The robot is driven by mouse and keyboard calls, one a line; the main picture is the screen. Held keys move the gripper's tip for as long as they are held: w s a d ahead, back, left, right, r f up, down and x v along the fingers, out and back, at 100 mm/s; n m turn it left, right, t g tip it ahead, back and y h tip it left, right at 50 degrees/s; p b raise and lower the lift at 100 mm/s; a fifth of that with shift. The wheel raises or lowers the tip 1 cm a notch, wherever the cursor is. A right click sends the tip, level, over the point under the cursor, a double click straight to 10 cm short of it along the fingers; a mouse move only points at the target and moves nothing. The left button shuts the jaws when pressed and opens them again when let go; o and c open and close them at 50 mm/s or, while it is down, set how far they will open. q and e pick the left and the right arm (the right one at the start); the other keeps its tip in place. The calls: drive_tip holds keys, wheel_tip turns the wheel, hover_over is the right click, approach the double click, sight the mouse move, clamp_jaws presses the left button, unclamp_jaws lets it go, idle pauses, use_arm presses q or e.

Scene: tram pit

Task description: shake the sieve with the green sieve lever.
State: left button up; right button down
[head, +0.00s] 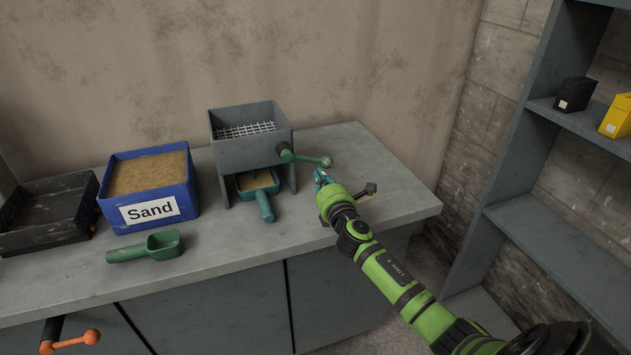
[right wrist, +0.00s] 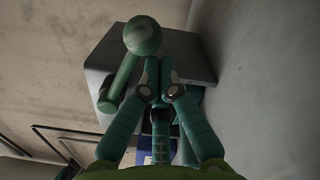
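The sieve (head: 243,153) is a grey box with a wire mesh on top, standing on the bench against the wall. Its green sieve lever (head: 310,159) sticks out to the right from a dark hub and ends in a round knob. My right gripper (head: 319,175) is just below the knob in the head view. In the right wrist view, the lever (right wrist: 122,90) and its knob lie left of and above the fingertips (right wrist: 159,69). These fingertips are together with nothing visible between them; whether they touch the lever is unclear. My left gripper is out of view.
A teal scoop (head: 264,205) with sand sits under the sieve. A blue sand bin (head: 181,201), a green scoop (head: 145,248) and a black tray (head: 40,237) are to the left. Grey shelves (head: 555,250) stand right.

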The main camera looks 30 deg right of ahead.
sight(329, 159)
drive_tip(key=r+n+p, duration=0.1)
drive_tip(key=d+r+n+p, duration=0.1)
drive_tip(key=shift+s+d+r+n, duration=0.2)
drive_tip(key=shift+r+n, duration=0.1)
drive_tip(key=shift+n, duration=0.1)
drive_tip(key=r+n+p, duration=0.2)
drive_tip(key=shift+d+r+n, duration=0.1)
drive_tip(key=shift+d+n, duration=0.2)
drive_tip(key=shift+n, duration=0.1)
drive_tip(key=shift+r+n+y+p, duration=0.3)
drive_tip(key=shift+r+n+p, duration=1.25)
drive_tip(key=shift+p, duration=0.2)
drive_tip(key=shift+s, duration=0.1)
